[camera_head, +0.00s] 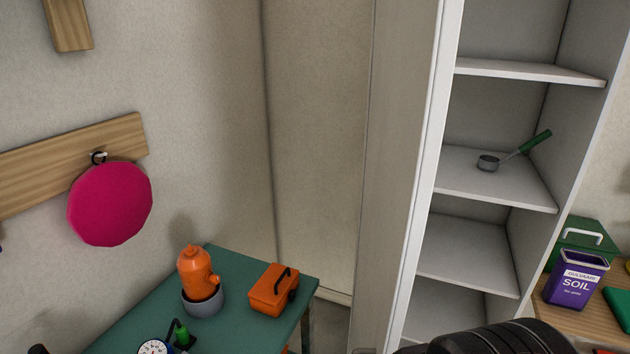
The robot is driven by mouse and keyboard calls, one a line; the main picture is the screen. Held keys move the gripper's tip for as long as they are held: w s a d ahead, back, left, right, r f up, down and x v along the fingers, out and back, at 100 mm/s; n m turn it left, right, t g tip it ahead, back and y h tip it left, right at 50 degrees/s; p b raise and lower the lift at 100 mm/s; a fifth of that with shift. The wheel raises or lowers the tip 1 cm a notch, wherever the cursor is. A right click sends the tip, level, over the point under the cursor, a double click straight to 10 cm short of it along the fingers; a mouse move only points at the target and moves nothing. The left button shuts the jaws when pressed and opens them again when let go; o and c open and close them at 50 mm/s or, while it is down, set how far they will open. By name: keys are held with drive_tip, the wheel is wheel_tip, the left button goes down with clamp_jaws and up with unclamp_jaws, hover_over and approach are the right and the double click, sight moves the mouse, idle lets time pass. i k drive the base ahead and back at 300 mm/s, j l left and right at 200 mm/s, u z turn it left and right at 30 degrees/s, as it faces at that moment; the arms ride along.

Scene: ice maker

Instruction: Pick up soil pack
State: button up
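The soil pack (574,282) is a purple container with a dark rim and a white label reading "SOIL". It stands upright on a wooden surface (556,316) at the right of the head view. No gripper fingers show in this view, so I cannot see whether my gripper is open or shut. Nothing is seen touching the soil pack.
A green box (585,240) with a white handle stands behind the soil pack. A green item (618,305) lies to its right. A white shelf unit (480,178) holding a green-handled scoop (490,163) stands left of it. A green table (240,265) carries several items.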

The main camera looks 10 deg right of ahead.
sight(576, 274)
drive_tip(key=j+z, duration=0.45)
drive_tip(key=z, duration=1.5)
drive_tip(key=i+l+u, duration=0.15)
drive_tip(key=i+l, duration=0.4)
drive_tip(key=i, duration=0.35)
drive_tip(key=i+l+u, duration=0.15)
drive_tip(key=i+l, duration=0.5)
drive_tip(key=i, duration=0.2)
drive_tip(key=i+l+u, duration=0.1)
drive_tip(key=i+l, duration=0.7)
drive_tip(key=i+j, duration=0.05)
